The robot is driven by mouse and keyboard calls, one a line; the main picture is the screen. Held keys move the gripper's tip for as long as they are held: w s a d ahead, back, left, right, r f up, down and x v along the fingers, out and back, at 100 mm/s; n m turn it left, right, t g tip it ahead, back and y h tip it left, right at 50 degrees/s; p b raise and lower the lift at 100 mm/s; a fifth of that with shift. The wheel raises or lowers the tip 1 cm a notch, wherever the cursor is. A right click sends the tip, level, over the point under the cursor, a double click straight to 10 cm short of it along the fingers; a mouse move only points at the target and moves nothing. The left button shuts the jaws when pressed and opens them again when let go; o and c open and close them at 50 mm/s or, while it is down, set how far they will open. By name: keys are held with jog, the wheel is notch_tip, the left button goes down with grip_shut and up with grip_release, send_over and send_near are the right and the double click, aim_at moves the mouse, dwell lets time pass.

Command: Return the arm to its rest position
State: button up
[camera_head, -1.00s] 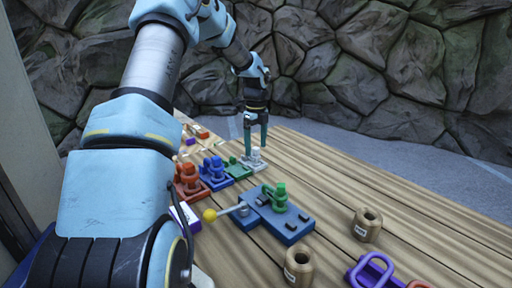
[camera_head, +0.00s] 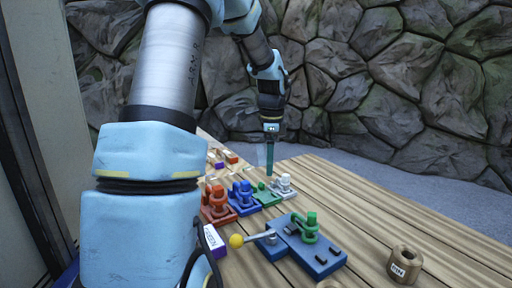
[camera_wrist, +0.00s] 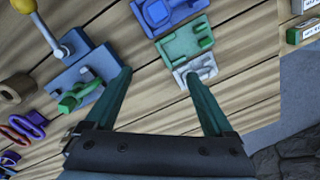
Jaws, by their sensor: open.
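My gripper (camera_head: 270,160) hangs downward at the end of my pale blue arm, above the far part of the wooden table. In the head view I see it edge-on, so its two fingers overlap. In the wrist view its two dark green fingers (camera_wrist: 160,95) are spread wide with nothing between them. Beyond and below the fingertips are a white block piece (camera_wrist: 195,70) and a green block piece (camera_wrist: 186,40). I cannot tell how high the fingertips are above the table.
The wooden table (camera_head: 375,215) holds a blue base (camera_head: 320,260) with a green part and a yellow-knobbed lever (camera_head: 236,241). Red (camera_head: 217,205), blue (camera_head: 243,200), green (camera_head: 266,195) and white (camera_head: 284,186) pieces stand in a row. A tan spool (camera_head: 404,264) stands right. A stone wall rises behind.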

jog(key=s+a+f+n, duration=0.2)
jog(key=s+a+n, duration=0.4)
jog(key=s+n, duration=0.3)
jog(key=s+a+f+n+t, duration=0.1)
jog(key=s+a+f+n, duration=0.1)
jog(key=s+a+n, duration=0.4)
jog(key=s+n, duration=0.2)
jog(key=s, duration=0.1)
jog(key=shift+f+n, duration=0.2)
jog(key=shift+n, duration=0.2)
jog(key=shift+s+a, duration=0.1)
